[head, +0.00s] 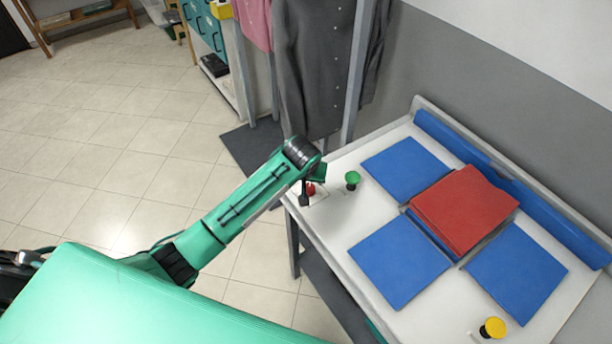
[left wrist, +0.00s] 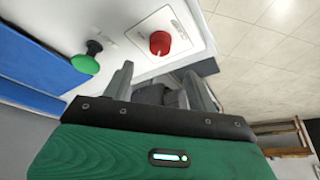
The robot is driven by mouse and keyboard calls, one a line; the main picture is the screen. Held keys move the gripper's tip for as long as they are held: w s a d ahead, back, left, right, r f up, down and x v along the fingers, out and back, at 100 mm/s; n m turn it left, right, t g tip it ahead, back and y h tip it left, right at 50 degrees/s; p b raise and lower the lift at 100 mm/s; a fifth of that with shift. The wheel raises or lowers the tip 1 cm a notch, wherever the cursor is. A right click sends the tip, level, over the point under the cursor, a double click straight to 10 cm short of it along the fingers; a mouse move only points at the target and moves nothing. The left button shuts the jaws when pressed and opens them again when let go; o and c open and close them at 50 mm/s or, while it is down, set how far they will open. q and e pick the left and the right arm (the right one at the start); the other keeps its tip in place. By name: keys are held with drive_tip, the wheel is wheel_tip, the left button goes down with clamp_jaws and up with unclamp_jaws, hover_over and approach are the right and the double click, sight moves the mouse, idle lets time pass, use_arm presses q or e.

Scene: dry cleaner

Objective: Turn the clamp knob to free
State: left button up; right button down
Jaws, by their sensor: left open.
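The red clamp knob (head: 311,189) sits at the left corner of the white table, partly hidden behind my left gripper in the head view. In the left wrist view the red knob (left wrist: 160,43) stands on a white plate with small markings. My left gripper (left wrist: 163,80) is open and empty, with its fingers pointing toward the knob and apart from it. In the head view the left gripper (head: 305,193) is at the table corner, beside the knob. My right gripper does not show.
A green button (head: 352,178) stands just right of the red knob; it also shows in the left wrist view (left wrist: 87,58). Blue panels (head: 400,262) and a folded red cloth (head: 464,208) lie on the table (head: 330,215). A yellow button (head: 493,327) is at the near end. Grey clothing (head: 322,70) hangs behind.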

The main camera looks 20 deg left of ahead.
use_arm(q)
drive_tip(key=v, duration=0.4)
drive_tip(key=shift+s+r+b, duration=0.15)
drive_tip(key=shift+r+b, duration=0.15)
drive_tip(key=shift+b, duration=0.1)
